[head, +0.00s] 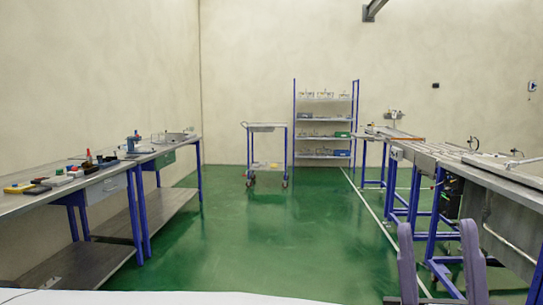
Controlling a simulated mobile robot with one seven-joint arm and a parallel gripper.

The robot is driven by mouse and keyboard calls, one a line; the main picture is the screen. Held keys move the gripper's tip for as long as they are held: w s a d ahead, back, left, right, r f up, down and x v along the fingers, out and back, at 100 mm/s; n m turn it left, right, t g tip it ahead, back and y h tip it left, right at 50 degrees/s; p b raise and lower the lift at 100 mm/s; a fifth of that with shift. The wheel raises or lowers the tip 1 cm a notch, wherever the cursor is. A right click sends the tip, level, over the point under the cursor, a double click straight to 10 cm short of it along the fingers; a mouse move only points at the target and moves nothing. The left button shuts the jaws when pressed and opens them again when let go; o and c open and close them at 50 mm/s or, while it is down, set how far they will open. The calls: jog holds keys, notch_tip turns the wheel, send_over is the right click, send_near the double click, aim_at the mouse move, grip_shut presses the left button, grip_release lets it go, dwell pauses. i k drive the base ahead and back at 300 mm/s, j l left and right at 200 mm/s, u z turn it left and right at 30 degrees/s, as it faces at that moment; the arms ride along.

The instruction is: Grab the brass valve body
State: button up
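I cannot pick out the brass valve body for certain; the small things on the benches and shelves are too far away to tell. My gripper (438,236) shows at the bottom right as two upright grey-purple fingers. They stand wide apart, with nothing held between them. The gripper is in front of the right workbench (516,190) in the picture. A thin orange-brown strip (408,139) lies on the far part of that bench line.
A left workbench (25,207) holds several small tools and a blue vise-like device (133,142). A trolley (266,126) and a blue-framed shelf rack (324,98) stand at the back wall. The green floor (262,235) between the benches is clear.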

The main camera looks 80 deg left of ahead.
aim_at(87, 165)
jog(key=u, duration=3.9)
jog(key=i+l, duration=0.15)
jog(key=i, duration=0.4)
jog(key=i+l+u, duration=0.1)
jog(key=i, duration=0.4)
jog(key=i+l, duration=0.15)
jog(key=i, duration=0.4)
jog(key=i+l, duration=0.2)
jog(key=i, duration=0.3)
jog(key=i+l+u, duration=0.1)
jog(key=i, duration=0.45)
jog(key=i+l, duration=0.25)
jog(key=i, duration=0.25)
jog(key=i+l, duration=0.1)
jog(key=i, duration=0.6)
jog(key=i+u, duration=0.1)
jog(key=i, duration=0.65)
jog(key=l, duration=0.05)
